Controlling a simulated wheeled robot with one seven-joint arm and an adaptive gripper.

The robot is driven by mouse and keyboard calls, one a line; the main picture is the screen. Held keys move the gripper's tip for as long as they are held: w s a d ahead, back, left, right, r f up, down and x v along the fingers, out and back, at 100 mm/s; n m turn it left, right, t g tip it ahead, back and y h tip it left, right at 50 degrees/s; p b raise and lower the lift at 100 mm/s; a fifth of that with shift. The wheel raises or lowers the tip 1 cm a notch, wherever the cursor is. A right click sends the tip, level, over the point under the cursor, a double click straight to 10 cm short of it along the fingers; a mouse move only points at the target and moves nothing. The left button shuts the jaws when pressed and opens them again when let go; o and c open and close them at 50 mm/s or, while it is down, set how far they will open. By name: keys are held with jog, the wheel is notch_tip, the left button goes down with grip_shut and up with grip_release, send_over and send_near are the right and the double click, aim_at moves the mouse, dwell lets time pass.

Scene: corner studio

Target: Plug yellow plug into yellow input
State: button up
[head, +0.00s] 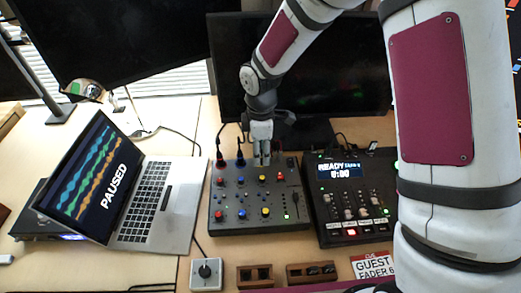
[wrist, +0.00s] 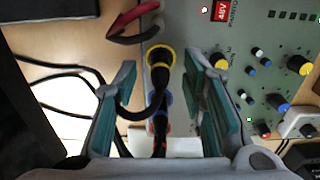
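The yellow plug (wrist: 160,72), a black plug with a yellow ring, stands at the yellow input at the mixer's back edge in the wrist view. I cannot tell how deep it sits. A black cable bends away from it to the left. My gripper (wrist: 158,68) is open, one finger on each side of the plug with visible gaps. In the head view my gripper (head: 262,158) points down over the back of the grey mixer (head: 235,222) and hides the plug. Blue-ringed (wrist: 153,98) and red-ringed (wrist: 161,128) plugs stand in line with it.
The red-marked (head: 220,161) and blue-marked (head: 240,160) plugs stand left of my gripper. A laptop (head: 155,205) is at left, a black control panel (head: 350,200) at right, and a dark monitor (head: 345,95) behind. A curved red-and-black object (wrist: 134,20) lies near the yellow plug.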

notch_tip(320, 180, up, 12)
dwell(0.5)
jog(key=shift+f, duration=0.1)
jog(key=s+d+r+m+t+h+p, duration=0.1)
jog(key=s+d+r+m, duration=0.35)
jog(key=s+r, duration=0.2)
jog(key=s+d+r+m+t+p, duration=0.1)
jog(key=s+d+r+m, duration=0.35)
jog(key=r, duration=0.35)
jog(key=s+d+r+m+t+p, duration=0.1)
jog(key=s+d+r+m, duration=0.1)
jog(key=s, duration=0.6)
jog(key=s+d+r+m+t+y+p, duration=0.1)
jog(key=s+d+r+m, duration=0.1)
jog(key=s+d+m, duration=0.2)
jog(key=s+m, duration=0.3)
jog(key=s, duration=0.2)
jog(key=shift+s+d+r+p, duration=0.2)
jog(key=shift+d+r+p, duration=0.1)
jog(key=shift+r, duration=0.05)
